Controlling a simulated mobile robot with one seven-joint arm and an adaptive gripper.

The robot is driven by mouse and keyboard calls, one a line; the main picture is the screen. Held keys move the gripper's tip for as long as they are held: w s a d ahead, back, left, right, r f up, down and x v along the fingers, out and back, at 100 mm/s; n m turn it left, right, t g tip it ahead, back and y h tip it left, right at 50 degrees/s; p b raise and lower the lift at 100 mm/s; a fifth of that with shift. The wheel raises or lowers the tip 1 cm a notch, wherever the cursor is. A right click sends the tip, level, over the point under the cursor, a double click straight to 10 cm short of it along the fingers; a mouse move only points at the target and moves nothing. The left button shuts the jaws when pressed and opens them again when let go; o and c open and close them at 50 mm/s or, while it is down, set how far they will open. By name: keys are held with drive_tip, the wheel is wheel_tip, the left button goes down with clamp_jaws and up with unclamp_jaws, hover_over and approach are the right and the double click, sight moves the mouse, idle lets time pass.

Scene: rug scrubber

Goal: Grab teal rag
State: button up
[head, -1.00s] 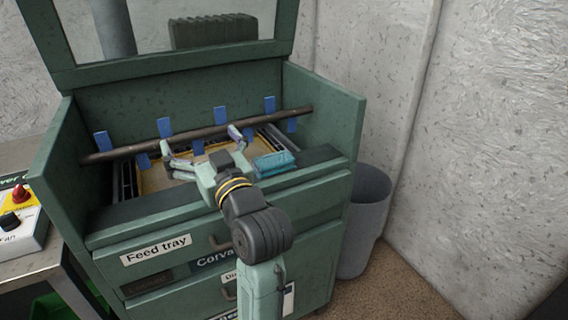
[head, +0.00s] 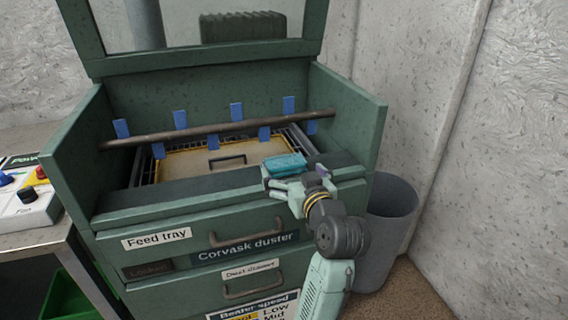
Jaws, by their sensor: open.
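The teal rag (head: 286,163) lies folded on the front right ledge of the green Corvask duster machine (head: 160,200). My gripper (head: 297,176) is at the rag's near side, at the ledge. Its fingers are spread, one towards the left below the rag and one to the right of it. The rag's near edge is partly hidden by the gripper. I cannot tell whether the fingers touch the rag.
A bar with blue flaps (head: 220,130) crosses the machine above a tan panel with a handle (head: 226,160). The machine's right side wall (head: 350,115) stands close to my gripper. A grey bin (head: 388,225) stands at the right. A control box (head: 28,203) is on the left table.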

sight(286, 164)
drive_tip(key=p+x, duration=0.2)
drive_tip(key=x, duration=0.3)
drive_tip(key=shift+w+a+f, duration=0.15)
drive_tip(key=shift+w+a, duration=0.05)
drive_tip(key=shift+w, duration=0.05)
drive_tip(key=shift+c, duration=0.2)
drive_tip(key=c, duration=0.8)
